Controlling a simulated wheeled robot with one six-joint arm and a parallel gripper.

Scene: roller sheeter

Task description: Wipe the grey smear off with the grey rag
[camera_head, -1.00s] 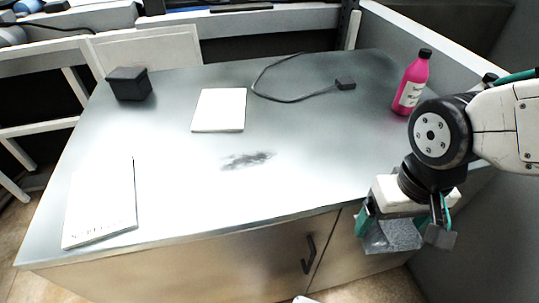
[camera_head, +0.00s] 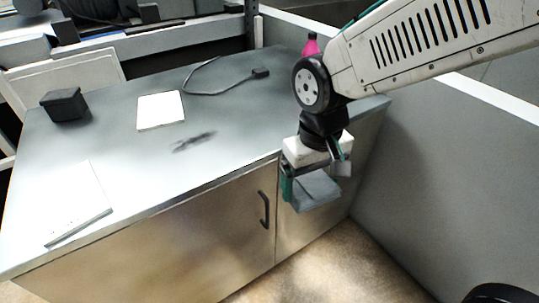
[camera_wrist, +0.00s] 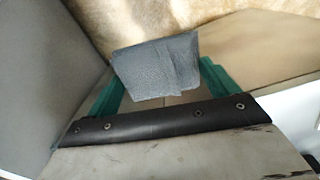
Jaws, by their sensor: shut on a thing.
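A white pad (camera_head: 160,110), a black cable (camera_head: 225,87), a black box (camera_head: 64,104) and a white booklet (camera_head: 75,205) lie on the counter. A pink bottle (camera_head: 311,45) is partly hidden behind my arm. A grey partition (camera_head: 430,160) stands at right.

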